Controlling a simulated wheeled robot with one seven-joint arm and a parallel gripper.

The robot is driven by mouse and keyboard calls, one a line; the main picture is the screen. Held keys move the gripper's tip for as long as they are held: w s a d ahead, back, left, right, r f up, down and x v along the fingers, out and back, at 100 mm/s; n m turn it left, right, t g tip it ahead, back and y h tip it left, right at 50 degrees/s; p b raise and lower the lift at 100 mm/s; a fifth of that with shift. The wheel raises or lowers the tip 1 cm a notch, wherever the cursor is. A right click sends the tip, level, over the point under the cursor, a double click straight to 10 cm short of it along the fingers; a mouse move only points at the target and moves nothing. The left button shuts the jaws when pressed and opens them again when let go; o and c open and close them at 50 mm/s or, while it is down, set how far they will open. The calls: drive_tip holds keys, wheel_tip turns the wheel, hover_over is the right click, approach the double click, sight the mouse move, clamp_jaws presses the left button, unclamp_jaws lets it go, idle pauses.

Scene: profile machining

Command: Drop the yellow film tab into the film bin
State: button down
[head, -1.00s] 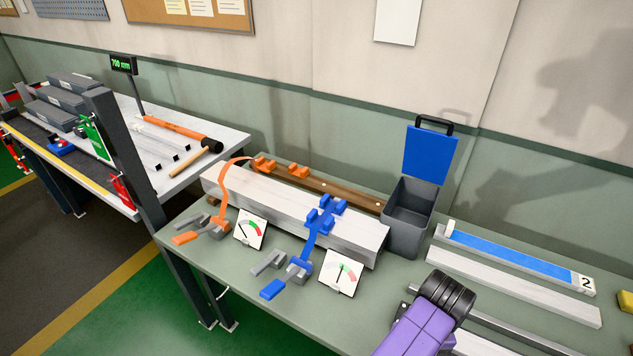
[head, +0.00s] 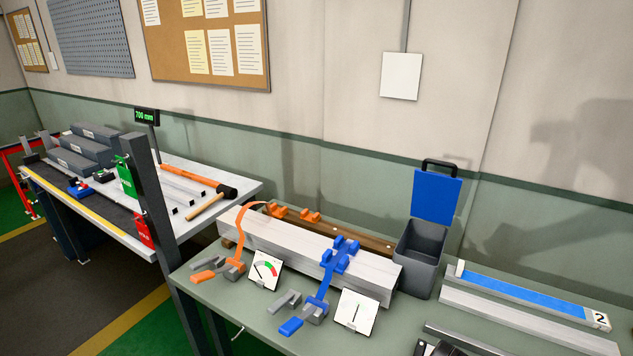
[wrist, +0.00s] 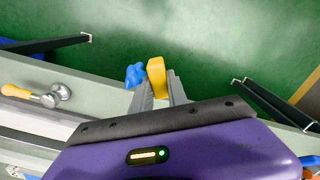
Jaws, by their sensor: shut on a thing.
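My gripper (wrist: 161,92) shows in the wrist view, its two grey fingers shut on a yellow tab (wrist: 156,72). The tab sticks out past the fingertips, above the green floor. A small blue lobed piece (wrist: 135,75) shows just left of it; I cannot tell whether it touches the tab or the finger. In the head view a dark grey bin (head: 420,262) with a raised blue lid (head: 437,197) stands open at the back of the bench, against the wall. Its inner bottom is hidden. The gripper and tab are not in the head view.
Left of the bin, a pale profile (head: 310,258) lies under an orange clamp (head: 236,262) and a blue clamp (head: 328,272). Two gauge cards (head: 266,270) stand in front. A blue-topped strip (head: 525,290) lies to the right. A yellow-handled tool (wrist: 45,98) shows in the wrist view.

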wheel_tip(320, 180, down, 5)
drive_tip(key=b, duration=0.4)
drive_tip(key=shift+r, duration=0.1)
